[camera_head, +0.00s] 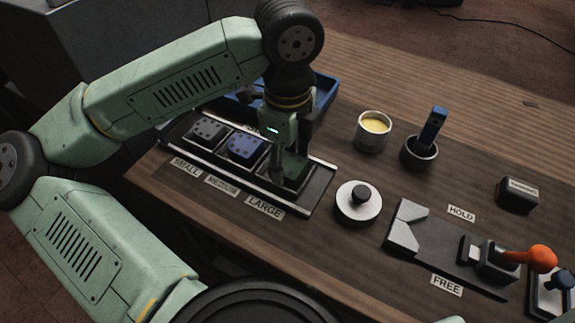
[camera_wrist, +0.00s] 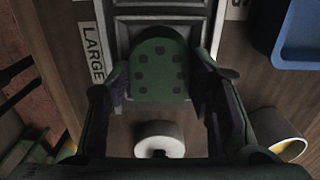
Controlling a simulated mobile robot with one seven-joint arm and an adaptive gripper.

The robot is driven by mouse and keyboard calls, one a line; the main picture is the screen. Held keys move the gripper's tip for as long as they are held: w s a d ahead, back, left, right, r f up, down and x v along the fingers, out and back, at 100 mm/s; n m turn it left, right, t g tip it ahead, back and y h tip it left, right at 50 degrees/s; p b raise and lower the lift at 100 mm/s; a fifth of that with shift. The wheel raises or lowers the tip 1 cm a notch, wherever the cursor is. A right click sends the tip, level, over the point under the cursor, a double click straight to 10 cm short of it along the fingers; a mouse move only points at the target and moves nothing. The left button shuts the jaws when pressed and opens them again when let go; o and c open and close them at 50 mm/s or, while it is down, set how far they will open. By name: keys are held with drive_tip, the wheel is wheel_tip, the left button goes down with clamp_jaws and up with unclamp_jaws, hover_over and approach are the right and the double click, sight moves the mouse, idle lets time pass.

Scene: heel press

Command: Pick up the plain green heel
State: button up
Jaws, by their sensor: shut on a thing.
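The green heel (camera_head: 297,184) is at the LARGE end of the black rack (camera_head: 322,190).
A grey heel (camera_head: 208,131) and a blue heel (camera_head: 247,147) fill the other slots. Nearby stand a black-knobbed white disc (camera_head: 346,207), a yellow-filled pot (camera_head: 373,130), a cup with a blue-handled tool (camera_head: 418,153), a blue tray (camera_head: 326,88) and an orange-knobbed clamp (camera_head: 490,260).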

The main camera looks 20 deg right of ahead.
sight(288, 163)
drive_tip(key=shift+r, duration=0.1)
drive_tip(key=shift+r, duration=6.45)
